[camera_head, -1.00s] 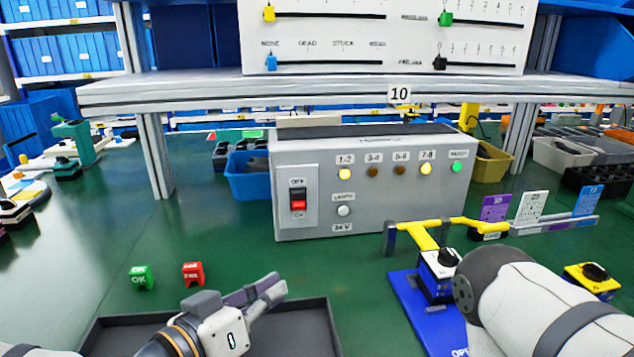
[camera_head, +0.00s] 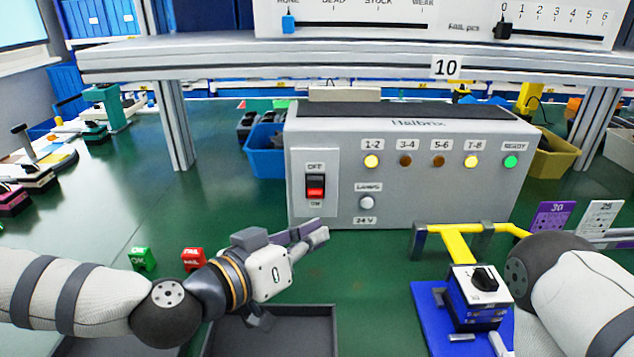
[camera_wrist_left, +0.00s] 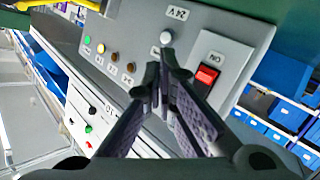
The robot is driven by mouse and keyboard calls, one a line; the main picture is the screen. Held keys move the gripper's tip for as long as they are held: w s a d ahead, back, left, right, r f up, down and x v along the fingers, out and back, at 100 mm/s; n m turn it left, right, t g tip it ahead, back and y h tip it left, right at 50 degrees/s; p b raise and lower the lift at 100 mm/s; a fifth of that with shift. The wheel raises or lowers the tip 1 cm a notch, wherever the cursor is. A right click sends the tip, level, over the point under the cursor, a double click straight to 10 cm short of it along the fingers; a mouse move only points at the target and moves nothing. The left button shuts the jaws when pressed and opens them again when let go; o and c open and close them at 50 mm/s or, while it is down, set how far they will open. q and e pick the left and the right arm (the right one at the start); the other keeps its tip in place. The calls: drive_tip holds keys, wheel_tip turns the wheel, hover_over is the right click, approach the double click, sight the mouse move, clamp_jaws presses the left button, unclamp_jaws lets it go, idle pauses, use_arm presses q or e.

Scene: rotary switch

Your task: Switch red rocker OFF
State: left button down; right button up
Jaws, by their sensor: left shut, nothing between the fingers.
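The red rocker (camera_head: 315,186) sits on the left of the grey box's front (camera_head: 430,195), with an OFF label above and an ON label below. Its upper part looks black and its lower part red. It also shows red in the left wrist view (camera_wrist_left: 209,74). My left gripper (camera_head: 318,231) is shut and empty, in front of and below the rocker, apart from it. In the left wrist view its fingertips (camera_wrist_left: 160,60) meet beside the rocker, in front of the round lamps button (camera_wrist_left: 167,37). My right arm comes in from the right; its gripper does not show.
Lamps 1-2 (camera_head: 371,161) and 7-8 (camera_head: 471,161) glow yellow; READY (camera_head: 510,162) glows green. A rotary switch block (camera_head: 478,290) stands on a blue base at right. Green (camera_head: 143,259) and red (camera_head: 193,259) blocks lie left. A dark tray (camera_head: 320,335) is in front.

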sight(313, 197)
use_arm(q)
drive_tip(key=w+b, duration=0.1)
drive_tip(key=w, duration=0.6)
drive_tip(key=shift+w+r, duration=0.3)
drive_tip(key=shift+r, duration=0.15)
use_arm(e)
drive_tip(key=shift+s+f+g, duration=0.3)
drive_tip(key=shift+s+f, duration=0.55)
drive_tip(key=shift+f, duration=0.1)
use_arm(q)
drive_tip(key=shift+w, duration=0.4)
drive_tip(key=shift+w+r, duration=0.1)
drive_tip(key=shift+w, duration=0.2)
use_arm(e)
drive_tip(key=shift+s+f, duration=0.1)
idle(0.3)
use_arm(q)
drive_tip(key=shift+s, duration=0.75)
use_arm(e)
drive_tip(key=shift+w+r, duration=0.2)
drive_tip(key=shift+r, duration=0.05)
